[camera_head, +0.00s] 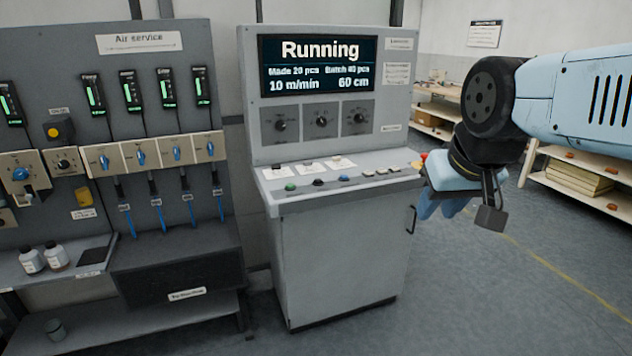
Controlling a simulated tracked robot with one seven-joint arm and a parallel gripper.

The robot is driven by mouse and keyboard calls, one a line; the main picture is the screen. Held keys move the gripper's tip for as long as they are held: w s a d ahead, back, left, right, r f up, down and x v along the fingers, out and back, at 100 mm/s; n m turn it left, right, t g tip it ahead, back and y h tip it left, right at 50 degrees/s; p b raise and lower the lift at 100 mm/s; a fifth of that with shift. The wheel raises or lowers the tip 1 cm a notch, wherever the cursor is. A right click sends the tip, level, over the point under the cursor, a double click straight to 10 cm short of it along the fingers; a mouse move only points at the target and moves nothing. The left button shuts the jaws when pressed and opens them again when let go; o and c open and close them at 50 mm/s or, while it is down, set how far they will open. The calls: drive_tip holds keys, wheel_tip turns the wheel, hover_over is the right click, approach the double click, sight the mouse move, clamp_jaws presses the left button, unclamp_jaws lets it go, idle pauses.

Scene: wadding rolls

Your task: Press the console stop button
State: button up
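The grey console (340,245) stands in the middle, with a lit screen (318,64) reading "Running". Its sloping panel carries a green button (290,187), a black button (318,182) and a blue button (343,178) in a row, then several small pale keys (381,171). A red knob (424,156) shows at the panel's right end, partly hidden by my arm. The button labels are too small to read, so which one is stop cannot be told.
Three dials (321,121) sit below the screen. An air service board (140,80) with gauges, valves and blue hoses stands left, with bottles (44,260) on its shelf. Wooden shelves (590,185) stand at right. The floor (500,300) right of the console is clear.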

clamp_jaws()
idle(1.4)
